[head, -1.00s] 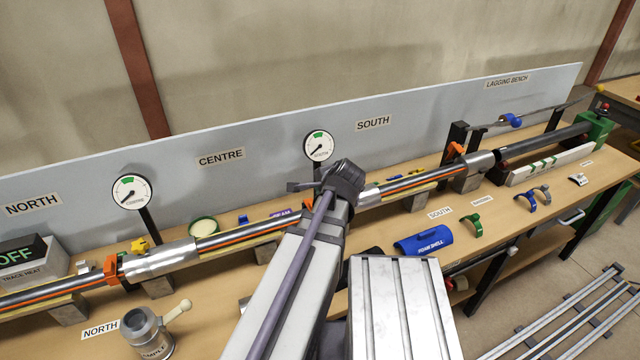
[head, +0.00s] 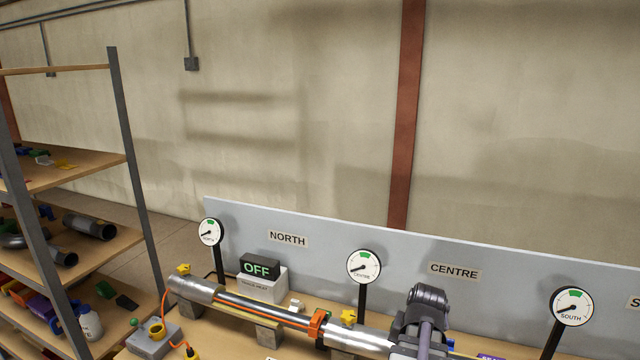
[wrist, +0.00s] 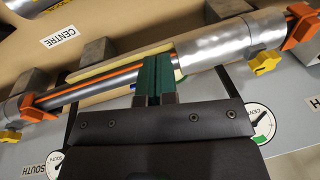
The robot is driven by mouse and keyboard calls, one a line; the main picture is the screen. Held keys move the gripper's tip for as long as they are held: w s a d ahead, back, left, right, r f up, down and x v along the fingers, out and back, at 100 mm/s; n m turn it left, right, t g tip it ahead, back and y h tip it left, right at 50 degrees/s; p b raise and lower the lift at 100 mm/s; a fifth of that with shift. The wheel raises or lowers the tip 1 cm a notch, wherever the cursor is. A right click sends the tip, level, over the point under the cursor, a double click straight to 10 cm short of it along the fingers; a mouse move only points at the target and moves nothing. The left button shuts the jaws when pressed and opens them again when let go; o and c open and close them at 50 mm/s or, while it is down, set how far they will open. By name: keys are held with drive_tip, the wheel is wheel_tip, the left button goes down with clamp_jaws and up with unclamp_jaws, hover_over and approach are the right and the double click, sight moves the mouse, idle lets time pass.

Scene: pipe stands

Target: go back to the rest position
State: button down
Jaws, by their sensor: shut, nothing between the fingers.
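My gripper's dark green fingers (wrist: 157,78) are together with nothing between them in the wrist view. They lie in front of the pipe run, by the end of a silver sleeve (wrist: 225,45); I cannot tell how far from it. In the head view my arm's wrist part (head: 425,305) is at the lower right, between the centre gauge (head: 363,267) and the south gauge (head: 572,307). The fingers are hidden there.
The pipe (head: 265,312) runs along the bench, with an orange clamp (head: 318,323) and a yellow knob (wrist: 265,62). A grey backboard (head: 330,240) stands behind. An OFF box (head: 260,268) stands on the bench. A loaded shelf rack (head: 130,150) is at the left.

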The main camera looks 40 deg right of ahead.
drive_tip(key=w+a+n+g, duration=0.1)
drive_tip(key=w+a+n, duration=0.5)
drive_tip(key=w+a, duration=0.55)
drive_tip(key=w+a+n, duration=0.3)
drive_tip(key=a+n, duration=0.1)
drive_tip(key=a, duration=0.9)
drive_tip(key=w+a+f+n+g, duration=0.1)
drive_tip(key=w+a+n, duration=0.2)
drive_tip(key=a, duration=1.1)
drive_tip(key=shift+w+a+n+b, duration=0.2)
drive_tip(key=shift+w+n+b, duration=0.2)
drive_tip(key=shift+w, duration=0.2)
drive_tip(key=shift+f, duration=0.1)
